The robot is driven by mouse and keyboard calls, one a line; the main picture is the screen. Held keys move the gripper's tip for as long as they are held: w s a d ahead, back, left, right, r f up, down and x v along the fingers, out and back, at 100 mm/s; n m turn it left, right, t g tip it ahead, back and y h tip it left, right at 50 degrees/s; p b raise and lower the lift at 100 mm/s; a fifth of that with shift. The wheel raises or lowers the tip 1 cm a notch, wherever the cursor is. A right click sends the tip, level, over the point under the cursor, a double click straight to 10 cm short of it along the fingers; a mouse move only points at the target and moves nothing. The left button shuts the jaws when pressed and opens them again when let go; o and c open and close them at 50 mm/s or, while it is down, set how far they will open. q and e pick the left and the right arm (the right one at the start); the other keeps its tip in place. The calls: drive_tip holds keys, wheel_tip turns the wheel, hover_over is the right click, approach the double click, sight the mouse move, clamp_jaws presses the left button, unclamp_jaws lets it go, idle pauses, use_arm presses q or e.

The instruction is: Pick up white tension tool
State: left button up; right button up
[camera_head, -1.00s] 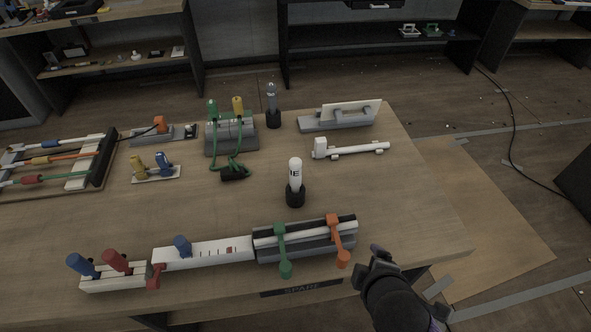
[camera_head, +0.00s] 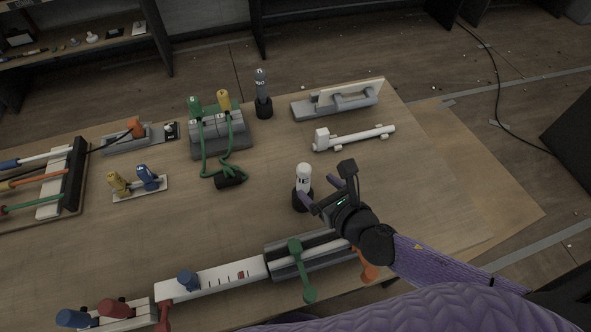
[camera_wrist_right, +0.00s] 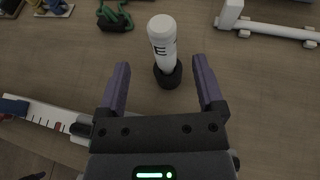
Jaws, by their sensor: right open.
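The white tension tool (camera_head: 304,174) is an upright white cylinder with dark lettering, standing in a black round holder (camera_head: 302,200) on the workbench. In the right wrist view the white tool (camera_wrist_right: 162,38) stands just ahead of the fingers, roughly centred between their lines. My right gripper (camera_head: 320,193) is open and empty, close to the right and front side of the tool in the head view. Its two purple fingers (camera_wrist_right: 161,68) are spread apart, with no visible contact on the tool.
A long white tool (camera_head: 355,137) lies behind to the right, near a grey block with a white plate (camera_head: 337,100). A dark grey cylinder (camera_head: 262,88) stands at the back. A ruled white rail (camera_head: 225,279) and green-handled clamp (camera_head: 301,268) lie in front. Bare wood surrounds the holder.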

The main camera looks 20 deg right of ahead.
sight(308, 179)
drive_tip(key=b+x, duration=0.1)
drive_tip(key=x, duration=0.2)
drive_tip(key=f+b+x, duration=0.1)
drive_tip(key=x, duration=0.3)
drive_tip(key=shift+d, duration=0.2)
drive_tip(key=shift+w, duration=0.1)
drive_tip(key=shift+c, duration=1.4)
use_arm(q)
drive_tip(key=shift+s+f, duration=0.2)
drive_tip(key=shift+f, duration=0.35)
drive_tip(key=shift+s+f, duration=0.2)
drive_tip(key=shift+f, duration=0.3)
use_arm(e)
clamp_jaws()
